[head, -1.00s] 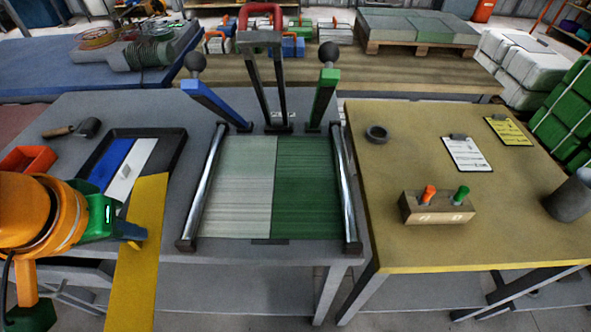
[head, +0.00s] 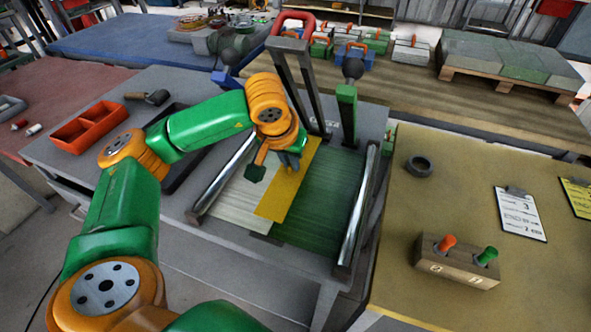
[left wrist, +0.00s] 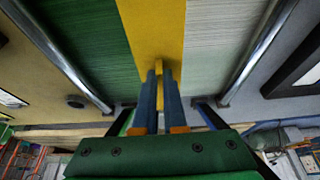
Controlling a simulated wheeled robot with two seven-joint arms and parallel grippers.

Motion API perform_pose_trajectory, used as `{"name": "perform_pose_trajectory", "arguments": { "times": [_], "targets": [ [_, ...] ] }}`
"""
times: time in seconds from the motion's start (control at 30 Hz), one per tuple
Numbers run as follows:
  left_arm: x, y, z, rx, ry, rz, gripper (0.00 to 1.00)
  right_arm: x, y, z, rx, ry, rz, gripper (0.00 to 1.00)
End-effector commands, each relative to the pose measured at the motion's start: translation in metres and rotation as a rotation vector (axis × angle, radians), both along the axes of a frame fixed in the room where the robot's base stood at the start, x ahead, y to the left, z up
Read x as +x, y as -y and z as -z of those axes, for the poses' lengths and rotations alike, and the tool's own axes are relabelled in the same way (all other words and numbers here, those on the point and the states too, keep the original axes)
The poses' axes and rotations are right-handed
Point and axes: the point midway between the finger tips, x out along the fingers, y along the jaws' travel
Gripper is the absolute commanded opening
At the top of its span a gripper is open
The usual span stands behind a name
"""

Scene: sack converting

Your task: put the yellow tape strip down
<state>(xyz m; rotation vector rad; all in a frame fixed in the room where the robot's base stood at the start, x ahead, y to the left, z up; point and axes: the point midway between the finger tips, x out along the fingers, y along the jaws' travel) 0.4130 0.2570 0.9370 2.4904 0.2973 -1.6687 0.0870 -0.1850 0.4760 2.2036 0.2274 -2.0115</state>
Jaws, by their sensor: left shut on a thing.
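My left gripper (head: 289,160) is shut on the yellow tape strip (head: 284,196), near its far end. In the left wrist view the two blue fingers (left wrist: 159,75) pinch a raised bit of the strip (left wrist: 157,25). The strip lies lengthwise over the line where the pale woven sheet (head: 228,205) and the green woven sheet (head: 325,205) meet, covering part of both. I cannot tell whether it touches them or hangs just above. My forearm hides part of the work table. My right gripper is not in view.
Shiny metal bars (head: 358,205) flank the sheets. A red tray (head: 90,127) sits at left. The yellow-topped table (head: 400,215) at right holds a wooden block (head: 456,262).

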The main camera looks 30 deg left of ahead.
Motion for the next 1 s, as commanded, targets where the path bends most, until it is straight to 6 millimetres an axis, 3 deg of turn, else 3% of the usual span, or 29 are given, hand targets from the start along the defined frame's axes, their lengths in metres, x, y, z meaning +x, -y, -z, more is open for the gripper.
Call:
{"name": "perform_pose_trajectory", "arguments": {
  "times": [0.1, 0.3, 0.63, 0.7, 0.77, 1.0],
  "targets": [
    [0.011, -0.001, 0.013, 0.0, -0.002, 0.0, 0.0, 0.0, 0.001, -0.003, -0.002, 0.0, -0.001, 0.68],
    [0.011, -0.002, 0.043, 0.001, -0.001, 0.001, 0.0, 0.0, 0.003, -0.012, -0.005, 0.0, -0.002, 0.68],
    [0.011, -0.001, 0.049, 0.0, 0.002, 0.0, 0.0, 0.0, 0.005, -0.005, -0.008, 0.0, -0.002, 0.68],
    [0.011, -0.001, 0.047, -0.001, 0.002, -0.001, 0.24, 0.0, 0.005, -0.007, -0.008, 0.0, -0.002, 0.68],
    [0.011, -0.001, 0.047, -0.001, 0.001, -0.001, 0.38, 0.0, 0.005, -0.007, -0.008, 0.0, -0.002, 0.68],
    [0.011, -0.001, 0.046, -0.001, 0.001, -0.001, 0.38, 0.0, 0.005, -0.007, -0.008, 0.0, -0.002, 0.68]
  ]
}}
